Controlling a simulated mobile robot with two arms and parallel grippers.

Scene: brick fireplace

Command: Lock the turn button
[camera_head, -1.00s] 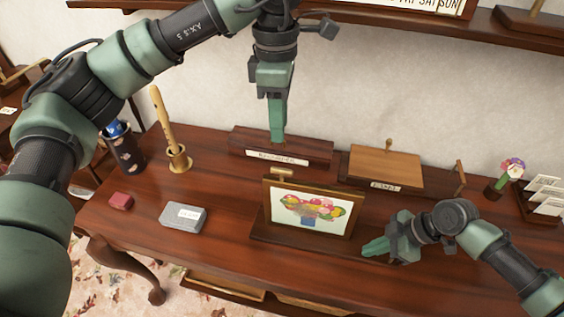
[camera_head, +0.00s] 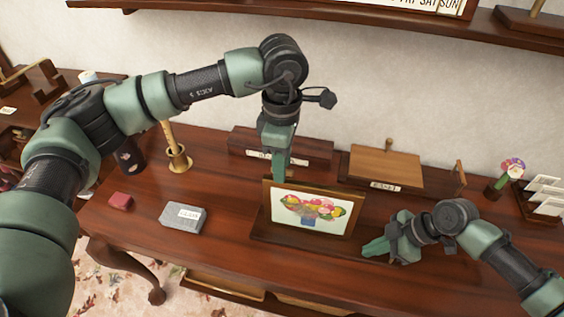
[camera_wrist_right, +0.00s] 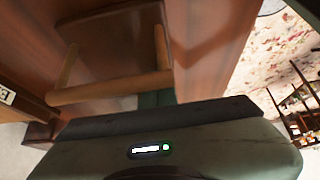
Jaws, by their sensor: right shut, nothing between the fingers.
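A framed picture of a colourful bouquet (camera_head: 310,212) stands upright on a dark wooden base (camera_head: 285,240) on the desk. The turn button is not visible now; my left gripper covers the top left part of the frame where a small light-coloured piece showed before. My left gripper (camera_head: 274,172) points down just behind the frame's top left edge. Its fingertips are partly hidden by the frame, and I cannot tell whether it is open or shut. My right gripper (camera_head: 375,248) is shut and empty, low by the base's right end. Its green fingers (camera_wrist_right: 155,98) show in the right wrist view.
A long dark box (camera_head: 310,148) and a lighter wooden box (camera_head: 386,167) stand behind. A grey box (camera_head: 183,217), a red block (camera_head: 120,201) and a brass holder (camera_head: 179,160) are at left. A flower (camera_head: 512,170) and card rack (camera_head: 545,190) are at right.

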